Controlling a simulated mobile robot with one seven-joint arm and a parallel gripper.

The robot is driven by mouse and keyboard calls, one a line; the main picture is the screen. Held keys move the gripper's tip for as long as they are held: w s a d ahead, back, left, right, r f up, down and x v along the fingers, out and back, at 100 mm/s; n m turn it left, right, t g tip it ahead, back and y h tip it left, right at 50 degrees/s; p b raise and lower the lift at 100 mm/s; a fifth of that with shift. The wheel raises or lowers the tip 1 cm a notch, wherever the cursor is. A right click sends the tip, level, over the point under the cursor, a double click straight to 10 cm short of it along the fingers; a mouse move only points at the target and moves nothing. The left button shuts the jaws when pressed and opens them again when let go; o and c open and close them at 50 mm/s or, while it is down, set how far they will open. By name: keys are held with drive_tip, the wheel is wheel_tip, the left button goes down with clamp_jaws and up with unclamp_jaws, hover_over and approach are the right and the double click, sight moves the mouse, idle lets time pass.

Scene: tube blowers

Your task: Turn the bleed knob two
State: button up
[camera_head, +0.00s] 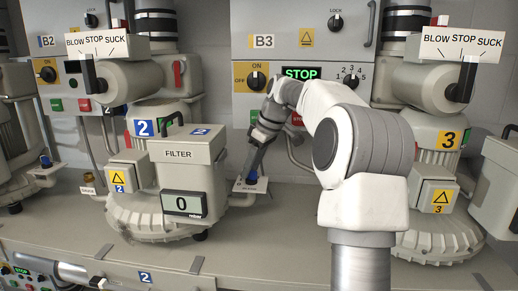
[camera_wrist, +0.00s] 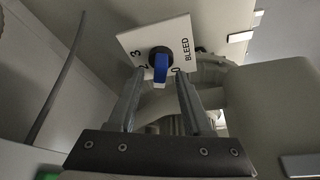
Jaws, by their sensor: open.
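The blue bleed knob of blower two (camera_head: 252,179) stands on a small white plate (camera_head: 260,187) beside the filter box. In the wrist view the blue knob (camera_wrist: 160,68) sits on a dark round base on the white BLEED plate (camera_wrist: 184,32). Its blue grip points down in that picture, between the marks 2 and 0. My gripper (camera_head: 247,174) reaches down to the knob from above. In the wrist view my gripper (camera_wrist: 159,74) is open, with one fingertip on each side of the knob. I cannot tell whether either finger touches it.
The filter box (camera_head: 185,160) with a display reading 0 is close left of my gripper. The B3 panel (camera_head: 300,60) is behind my arm. Blower three (camera_head: 438,150) stands at the right. A pipe (camera_wrist: 160,104) runs below the plate.

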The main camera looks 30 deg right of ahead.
drive_tip(key=p+v, duration=0.1)
drive_tip(key=v, duration=1.6)
